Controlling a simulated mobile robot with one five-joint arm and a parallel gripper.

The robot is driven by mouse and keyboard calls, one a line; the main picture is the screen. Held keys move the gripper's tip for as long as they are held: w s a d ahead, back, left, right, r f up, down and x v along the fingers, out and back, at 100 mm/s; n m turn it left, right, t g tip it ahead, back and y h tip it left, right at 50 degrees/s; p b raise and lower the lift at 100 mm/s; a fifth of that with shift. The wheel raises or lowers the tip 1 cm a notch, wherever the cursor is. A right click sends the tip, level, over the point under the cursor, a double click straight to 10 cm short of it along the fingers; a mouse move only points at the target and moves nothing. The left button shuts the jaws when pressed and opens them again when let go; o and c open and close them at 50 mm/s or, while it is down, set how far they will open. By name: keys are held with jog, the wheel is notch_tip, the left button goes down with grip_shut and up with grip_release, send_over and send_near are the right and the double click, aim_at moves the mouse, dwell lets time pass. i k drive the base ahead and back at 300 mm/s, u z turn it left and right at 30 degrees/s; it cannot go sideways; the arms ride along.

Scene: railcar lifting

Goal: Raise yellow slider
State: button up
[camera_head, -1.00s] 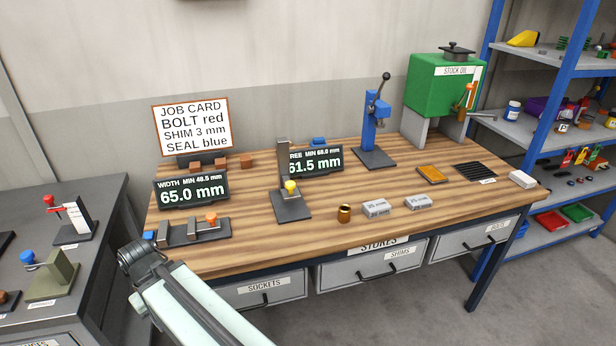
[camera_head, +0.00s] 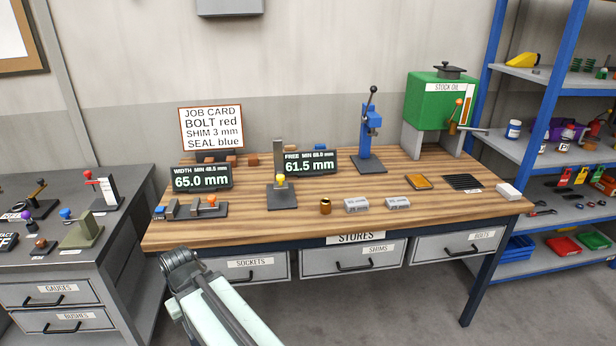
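The yellow slider knob (camera_head: 281,179) is low on a grey upright post (camera_head: 279,155), which stands on a dark base plate (camera_head: 281,197) on the wooden bench (camera_head: 310,233). Beside it a display (camera_head: 310,162) reads FREE MIN 68.0 mm and 61.5 mm. My arm enters from the bottom of the picture. Its dark end, my gripper (camera_head: 178,262), is below and left of the slider, in front of the bench's front edge and apart from the slider. The fingers cannot be made out.
A width gauge with an orange knob (camera_head: 211,201) and its display (camera_head: 201,178) stand left of the slider. A brass cup (camera_head: 325,206) and grey boxes (camera_head: 357,204) lie to the right. A blue press (camera_head: 369,140) stands behind. Drawers (camera_head: 250,266) front the bench.

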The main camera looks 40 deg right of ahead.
aim_at(280, 185)
jog(key=u, duration=0.15)
jog(key=i, duration=0.75)
jog(key=z, duration=0.25)
jog(key=k, duration=0.75)
jog(key=u, duration=0.25)
jog(key=i, duration=0.9)
jog(key=z, duration=0.05)
